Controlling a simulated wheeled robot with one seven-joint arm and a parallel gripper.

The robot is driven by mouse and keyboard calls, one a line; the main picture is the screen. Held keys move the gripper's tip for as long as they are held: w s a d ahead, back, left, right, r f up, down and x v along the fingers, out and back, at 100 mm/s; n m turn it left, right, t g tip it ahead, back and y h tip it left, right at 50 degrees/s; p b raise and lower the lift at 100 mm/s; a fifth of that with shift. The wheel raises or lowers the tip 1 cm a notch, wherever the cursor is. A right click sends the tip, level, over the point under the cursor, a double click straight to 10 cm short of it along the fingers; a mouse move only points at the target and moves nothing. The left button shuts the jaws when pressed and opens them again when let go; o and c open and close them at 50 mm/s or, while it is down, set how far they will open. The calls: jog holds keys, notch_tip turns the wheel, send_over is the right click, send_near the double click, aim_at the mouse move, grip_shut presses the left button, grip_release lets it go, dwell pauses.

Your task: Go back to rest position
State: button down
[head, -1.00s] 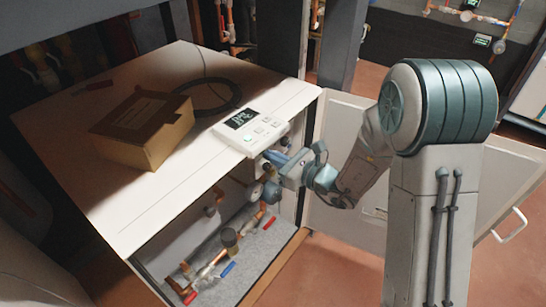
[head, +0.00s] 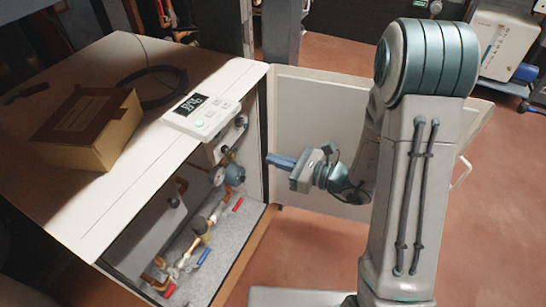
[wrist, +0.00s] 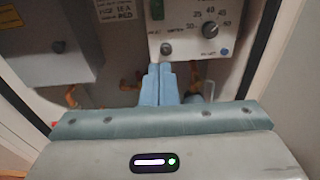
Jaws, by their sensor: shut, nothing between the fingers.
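My gripper (head: 281,162) is shut and empty, its blue fingers together. In the head view it is at the right side of the open cabinet front, before the open white door (head: 330,125), and apart from the cabinet. In the wrist view my gripper (wrist: 160,80) points at a control panel (wrist: 195,30) with a dial and a green indicator; its fingertips overlap the panel's lower edge in the picture. I cannot tell the gap between them.
The white cabinet (head: 75,195) stands open, with pipes, a gauge and red and blue valve handles inside. On top are a cardboard box (head: 88,128), a black cable coil and a white controller (head: 203,115) with a lit display. Reddish floor (head: 480,210) is clear at right.

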dwell(0.3)
jog(key=s+r+n+g+h+p, duration=0.2)
jog(key=s+r+n+g+p, duration=0.2)
jog(key=s+r+n+p, duration=0.4)
jog(key=s+r+n+g+h+p, duration=0.2)
jog(key=s+r+n+g+p, duration=0.25)
jog(key=r, duration=0.55)
jog(key=s+d+r+n+t+h+p, duration=0.1)
jog(key=d+r+n+t+h+p, duration=0.4)
jog(key=d+r+n+h+p, duration=0.4)
jog(key=d+r+h+p, duration=0.2)
jog(key=d+r+p, duration=0.4)
jog(key=d+r, duration=0.2)
jog(key=shift+s+d+r+n+h, duration=0.15)
jog(key=shift+s+r+n+h, duration=0.25)
jog(key=shift+r, duration=0.5)
